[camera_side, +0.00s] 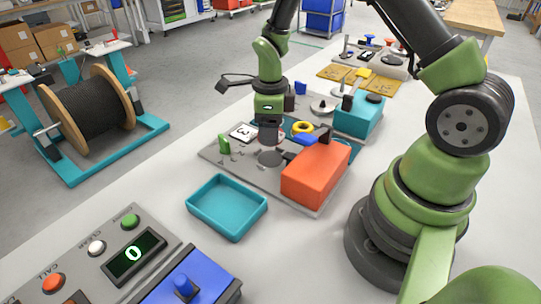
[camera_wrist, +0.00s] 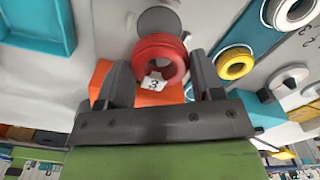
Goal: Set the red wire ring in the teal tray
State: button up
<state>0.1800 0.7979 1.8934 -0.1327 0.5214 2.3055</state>
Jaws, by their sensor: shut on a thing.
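The red wire ring (camera_wrist: 156,43) is between the two fingers of my gripper (camera_wrist: 163,75) in the wrist view, with a finger on each side. My gripper is shut on it. In the side view my gripper (camera_side: 270,141) is low over the grey plate, behind and right of the tray; the ring is barely visible there. The teal tray (camera_side: 227,234) lies empty on the white table in front of the plate. Its corner also shows at the upper left of the wrist view (camera_wrist: 38,42).
An orange box (camera_side: 316,172) stands on the grey plate (camera_side: 232,160), close to the right of my gripper. A yellow ring (camera_side: 303,127) and a teal box (camera_side: 358,118) are behind. A control panel (camera_side: 104,255) with buttons is at the front left. Bare table surrounds the tray.

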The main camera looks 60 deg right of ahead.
jog(key=shift+r, duration=0.95)
jog(key=s+a+n, duration=0.1)
jog(key=a+n, duration=1.1)
jog(key=a, duration=0.4)
jog(key=shift+a+f, duration=0.2)
jog(key=shift+f, duration=2.1)
jog(key=shift+f, duration=0.1)
